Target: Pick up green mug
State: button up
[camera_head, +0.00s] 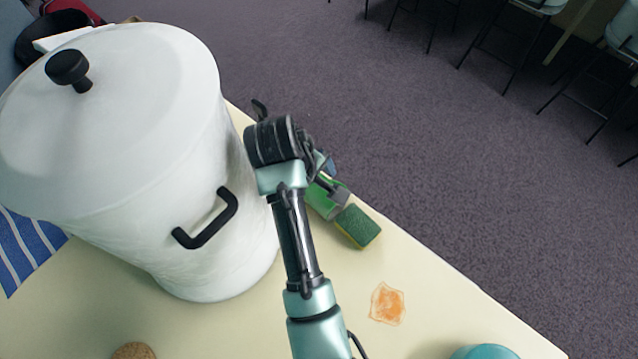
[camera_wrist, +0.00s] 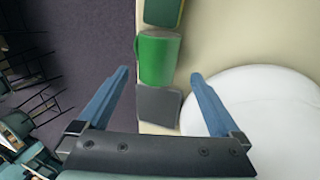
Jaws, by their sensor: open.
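The green mug (camera_head: 318,203) stands on the cream table beside the white pot, partly hidden by my arm in the head view. In the wrist view the green mug (camera_wrist: 158,60) shows its side, between and a little beyond the fingertips. My gripper (camera_wrist: 159,74) is open, with one blue finger on each side of the mug's line and nothing held. Whether the fingers are level with the mug is hard to tell. In the head view the gripper is mostly hidden behind my wrist.
A green and yellow sponge (camera_head: 358,226) lies close to the mug. A grey block-like thing (camera_wrist: 158,104) sits on its other side in the wrist view. A big white lidded pot (camera_head: 120,130) crowds the left. An orange stain (camera_head: 387,304) marks the table; its edge is near.

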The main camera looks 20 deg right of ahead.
aim_at(320, 192)
jog(key=x, duration=0.3)
jog(key=shift+s+d+f, duration=0.1)
jog(key=shift+d+f, duration=0.05)
jog(key=shift+f, duration=0.1)
jog(key=shift+w+p+x, duration=0.2)
jog(key=shift+p+x, duration=0.15)
jog(key=shift+x, duration=1.05)
jog(key=shift+w+p+x, duration=0.25)
jog(key=shift+p+x, duration=0.05)
jog(key=shift+x, duration=1.05)
jog(key=c, duration=1.3)
jog(key=shift+r, duration=0.1)
jog(key=shift+c, duration=1.1)
